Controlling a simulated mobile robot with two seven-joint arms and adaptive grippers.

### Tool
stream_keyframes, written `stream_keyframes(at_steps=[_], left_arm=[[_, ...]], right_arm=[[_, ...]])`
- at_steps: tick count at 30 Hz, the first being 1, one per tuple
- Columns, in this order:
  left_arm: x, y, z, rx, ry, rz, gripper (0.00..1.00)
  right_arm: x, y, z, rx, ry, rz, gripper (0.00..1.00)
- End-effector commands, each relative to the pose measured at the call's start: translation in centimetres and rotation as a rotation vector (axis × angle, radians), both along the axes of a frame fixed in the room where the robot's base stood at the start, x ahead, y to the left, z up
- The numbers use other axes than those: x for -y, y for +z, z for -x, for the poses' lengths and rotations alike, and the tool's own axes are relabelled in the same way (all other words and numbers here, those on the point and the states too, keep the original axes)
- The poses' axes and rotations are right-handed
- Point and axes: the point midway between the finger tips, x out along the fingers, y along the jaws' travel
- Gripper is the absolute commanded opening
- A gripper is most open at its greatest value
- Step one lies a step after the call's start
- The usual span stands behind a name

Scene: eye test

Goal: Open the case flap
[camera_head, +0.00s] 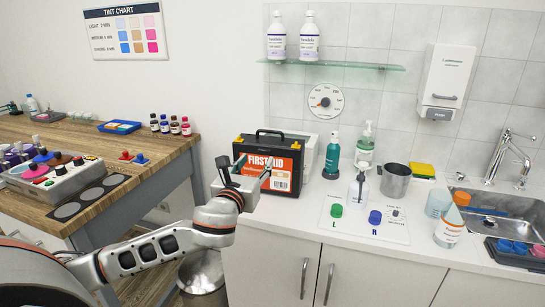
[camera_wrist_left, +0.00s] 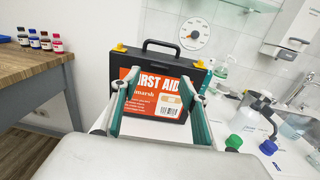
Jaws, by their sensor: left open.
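A black first aid case (camera_head: 298,163) with an orange label, a black top handle and yellow corner latches stands upright on the white counter. In the left wrist view the case (camera_wrist_left: 170,61) is straight ahead, its handle folded up. It looks closed; I cannot make out a separate flap edge. My left gripper (camera_head: 255,165) is open in front of the case's label side. In the left wrist view its two green fingers (camera_wrist_left: 160,78) stand apart across the label, with nothing between them. Whether they touch the case I cannot tell. My right gripper is not in view.
A green-blue bottle (camera_head: 332,155) and a pump bottle (camera_head: 365,145) stand right of the case. A white mat (camera_head: 350,227) with green and blue caps lies in front. A glass shelf (camera_head: 350,66) hangs above. A wooden table (camera_head: 150,152) is at left, the sink (camera_head: 490,205) at right.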

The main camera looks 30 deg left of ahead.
Motion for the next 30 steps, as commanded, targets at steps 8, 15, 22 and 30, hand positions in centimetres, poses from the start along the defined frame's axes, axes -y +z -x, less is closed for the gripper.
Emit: stream_keyframes(at_steps=[8,15,22,30], left_arm=[[-1.3,-0.2,-4.2,-0.001,0.0,0.004,0.44],[-1.8,-0.1,-5.9,-0.001,-0.001,0.004,0.44],[-1.8,-0.1,-6.0,-0.001,-0.001,0.004,0.44],[-1.8,-0.1,-6.0,0.0,-0.001,0.005,0.0]], right_arm=[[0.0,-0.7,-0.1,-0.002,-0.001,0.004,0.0],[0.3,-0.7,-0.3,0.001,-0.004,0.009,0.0],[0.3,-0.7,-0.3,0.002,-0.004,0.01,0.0],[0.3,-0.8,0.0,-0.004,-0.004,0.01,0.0]])
